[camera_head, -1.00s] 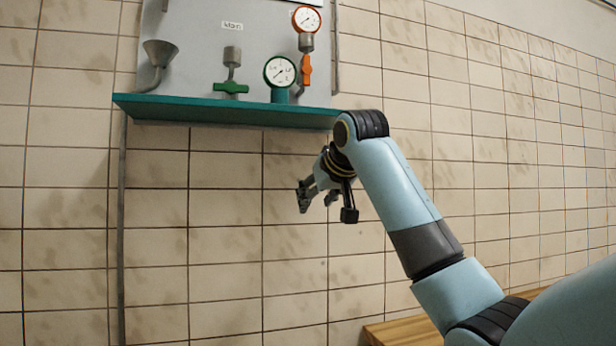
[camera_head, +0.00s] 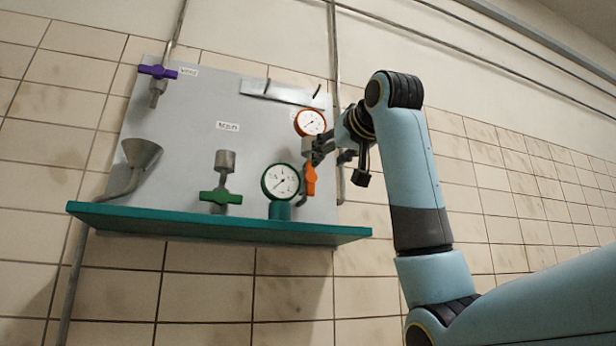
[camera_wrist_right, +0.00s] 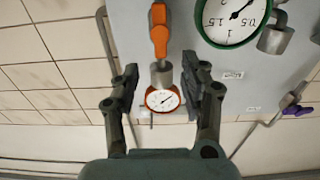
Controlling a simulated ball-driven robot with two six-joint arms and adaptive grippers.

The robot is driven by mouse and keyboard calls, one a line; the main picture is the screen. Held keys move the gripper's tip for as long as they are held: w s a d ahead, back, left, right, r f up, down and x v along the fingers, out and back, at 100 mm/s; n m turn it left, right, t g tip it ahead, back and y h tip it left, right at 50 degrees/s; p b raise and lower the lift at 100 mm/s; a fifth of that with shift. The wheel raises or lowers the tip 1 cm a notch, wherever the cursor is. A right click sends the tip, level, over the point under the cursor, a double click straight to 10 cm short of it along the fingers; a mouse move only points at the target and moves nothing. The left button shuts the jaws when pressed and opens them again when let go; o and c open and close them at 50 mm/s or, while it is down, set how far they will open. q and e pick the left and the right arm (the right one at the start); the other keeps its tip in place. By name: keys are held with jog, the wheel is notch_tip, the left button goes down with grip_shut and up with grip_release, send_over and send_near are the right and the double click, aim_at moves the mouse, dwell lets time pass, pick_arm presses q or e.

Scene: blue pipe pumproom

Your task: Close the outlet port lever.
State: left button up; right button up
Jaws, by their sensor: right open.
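An orange lever (camera_head: 311,180) hangs upright below a grey fitting (camera_head: 308,148) and an orange-rimmed gauge (camera_head: 310,122), at the right of the grey panel. No readable label tells whether it is the outlet port lever. In the wrist view the orange lever (camera_wrist_right: 159,30) lies beyond the fingertips, with the fitting (camera_wrist_right: 161,75) and gauge (camera_wrist_right: 162,99) between the spread fingers. My right gripper (camera_head: 321,150) is open at the fitting, just above the lever; it also shows in the wrist view (camera_wrist_right: 163,78). I cannot tell whether it touches anything. My left gripper is out of view.
A green lever (camera_head: 221,197) and a green-rimmed gauge (camera_head: 281,182) stand left of the orange lever. A funnel (camera_head: 141,153) and purple lever (camera_head: 158,72) are farther left. A teal shelf (camera_head: 220,223) runs below. Pipes (camera_head: 334,60) climb the tiled wall.

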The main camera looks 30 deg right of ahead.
aim_at(311, 174)
jog(key=p+x, duration=0.2)
jog(key=x, duration=0.4)
jog(key=shift+r, duration=0.1)
jog(key=p+x, duration=0.1)
jog(key=x, duration=0.3)
jog(key=shift+a, duration=0.1)
jog(key=shift+w, duration=0.1)
jog(key=c, duration=0.4)
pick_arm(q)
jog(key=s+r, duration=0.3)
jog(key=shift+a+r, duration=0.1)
pick_arm(e)
grip_shut()
